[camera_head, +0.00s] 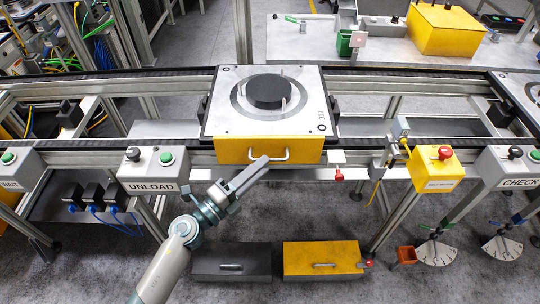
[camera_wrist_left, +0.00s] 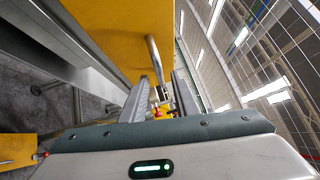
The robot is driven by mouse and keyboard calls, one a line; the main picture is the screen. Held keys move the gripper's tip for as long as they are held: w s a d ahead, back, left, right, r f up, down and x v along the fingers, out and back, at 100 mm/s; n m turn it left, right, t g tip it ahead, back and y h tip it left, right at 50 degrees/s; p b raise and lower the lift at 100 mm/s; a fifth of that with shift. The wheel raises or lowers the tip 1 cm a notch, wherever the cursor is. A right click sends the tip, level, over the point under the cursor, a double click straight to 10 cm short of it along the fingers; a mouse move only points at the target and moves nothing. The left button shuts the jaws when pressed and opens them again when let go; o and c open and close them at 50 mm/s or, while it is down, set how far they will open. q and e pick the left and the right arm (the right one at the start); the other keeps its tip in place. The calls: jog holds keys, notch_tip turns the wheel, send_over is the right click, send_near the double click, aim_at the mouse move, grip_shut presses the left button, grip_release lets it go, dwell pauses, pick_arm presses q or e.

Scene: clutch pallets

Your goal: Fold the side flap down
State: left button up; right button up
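The yellow side flap (camera_head: 232,151) is on the front side of the grey pallet (camera_head: 228,112) and carries a silver bar handle (camera_head: 285,157). A black round part (camera_head: 267,91) sits on the pallet's top plate. My left gripper (camera_head: 261,164) reaches up from below to the left end of the handle. In the left wrist view, the fingers (camera_wrist_left: 159,98) are apart, with the handle (camera_wrist_left: 154,57) running down toward the gap between them. Contact with the handle cannot be told. The yellow surface (camera_wrist_left: 115,35) fills the upper left there. My right gripper is not in view.
The pallet rests on a conveyor (camera_head: 400,143). An UNLOAD button box (camera_head: 152,170) is at left, a yellow button box (camera_head: 436,168) at right. A grey drawer box (camera_head: 231,262) and a yellow drawer box (camera_head: 322,261) are below. Open floor lies between them and the conveyor.

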pick_arm(q)
jog(key=shift+x, duration=2.1)
grip_shut()
